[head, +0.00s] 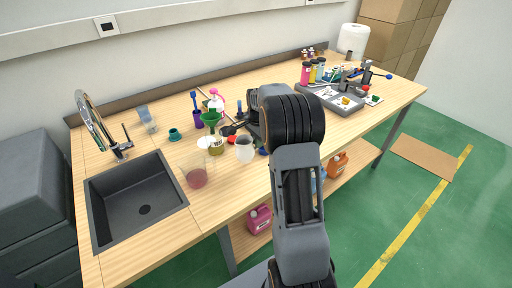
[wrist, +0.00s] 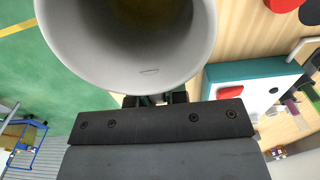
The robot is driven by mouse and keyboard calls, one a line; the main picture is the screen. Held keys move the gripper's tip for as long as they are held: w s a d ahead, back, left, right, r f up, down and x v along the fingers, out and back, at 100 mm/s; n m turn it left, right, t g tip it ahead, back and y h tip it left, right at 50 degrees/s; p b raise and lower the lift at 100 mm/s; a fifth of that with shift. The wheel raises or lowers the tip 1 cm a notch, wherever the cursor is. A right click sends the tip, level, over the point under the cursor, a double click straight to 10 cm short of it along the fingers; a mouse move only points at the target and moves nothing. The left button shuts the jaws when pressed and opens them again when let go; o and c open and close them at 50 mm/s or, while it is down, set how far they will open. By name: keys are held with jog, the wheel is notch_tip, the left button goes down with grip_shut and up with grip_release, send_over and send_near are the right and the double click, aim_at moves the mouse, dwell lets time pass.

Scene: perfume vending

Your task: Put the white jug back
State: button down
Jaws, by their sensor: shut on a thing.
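The white jug (head: 245,150) is near the middle of the wooden table, left of my arm in the head view. In the wrist view the white jug (wrist: 70,70) fills the upper middle, with its round opening towards the camera and a dark yellow patch inside. My gripper (wrist: 155,99) is shut on the jug's near side in the wrist view. In the head view my arm hides most of the gripper. I cannot tell whether the jug's base touches the table.
A clear beaker with red liquid (head: 196,176) and a green funnel on a container (head: 213,124) stand left of the jug. A dark sink (head: 135,205) is further left. A grey tray (head: 331,101) with several items is at the right. A teal and white device (wrist: 250,82) shows beside the jug.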

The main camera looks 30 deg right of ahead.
jog(key=shift+w+d+f, duration=0.1)
jog(key=shift+w+f, duration=0.15)
jog(key=shift+f, duration=1.55)
jog(key=shift+f, duration=0.15)
jog(key=c, duration=1.1)
grip_release()
jog(key=shift+c, duration=0.2)
